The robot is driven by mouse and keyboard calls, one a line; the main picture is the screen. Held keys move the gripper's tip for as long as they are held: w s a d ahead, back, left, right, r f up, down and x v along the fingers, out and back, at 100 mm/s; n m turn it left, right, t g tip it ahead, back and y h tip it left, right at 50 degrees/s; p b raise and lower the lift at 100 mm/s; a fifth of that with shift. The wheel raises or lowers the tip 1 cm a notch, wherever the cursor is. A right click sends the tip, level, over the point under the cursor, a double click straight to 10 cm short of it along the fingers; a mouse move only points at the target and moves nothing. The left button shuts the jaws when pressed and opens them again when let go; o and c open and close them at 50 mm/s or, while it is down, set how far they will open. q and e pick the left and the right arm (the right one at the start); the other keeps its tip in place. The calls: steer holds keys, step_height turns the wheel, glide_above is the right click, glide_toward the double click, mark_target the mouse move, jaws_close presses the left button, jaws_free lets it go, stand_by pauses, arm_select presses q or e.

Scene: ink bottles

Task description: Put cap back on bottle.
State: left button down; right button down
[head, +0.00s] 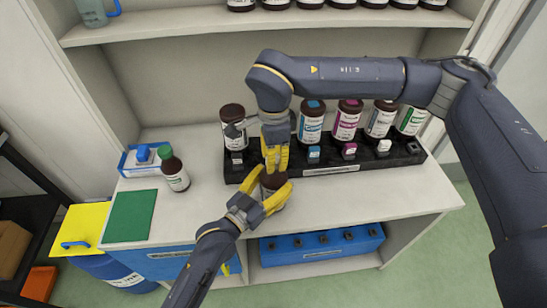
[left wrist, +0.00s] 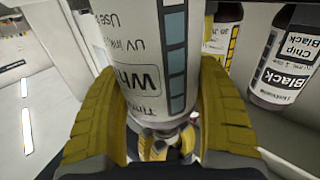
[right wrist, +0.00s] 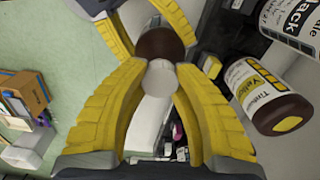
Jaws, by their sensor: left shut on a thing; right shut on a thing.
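A brown ink bottle (head: 272,188) with a white label is between the yellow fingers of my left gripper (head: 274,179), which is shut on it at the front of the shelf top. The left wrist view shows the bottle's label (left wrist: 148,60) reading "Whi…". My right gripper (head: 276,163) points down just above this bottle and is shut. In the right wrist view a pale round cap (right wrist: 158,78) sits between its fingertips, in front of the bottle's dark brown top (right wrist: 158,46). Whether cap and bottle touch is hidden by the fingers.
A black rack (head: 375,159) behind holds several brown bottles, including a magenta-labelled one (head: 346,122). The counter's right front is clear.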

steer(key=m, duration=1.1)
steer(key=shift+m, duration=0.3)
steer(key=c, duration=1.1)
jaws_free()
steer(key=shift+r, duration=2.25)
steer(key=shift+o, duration=0.7)
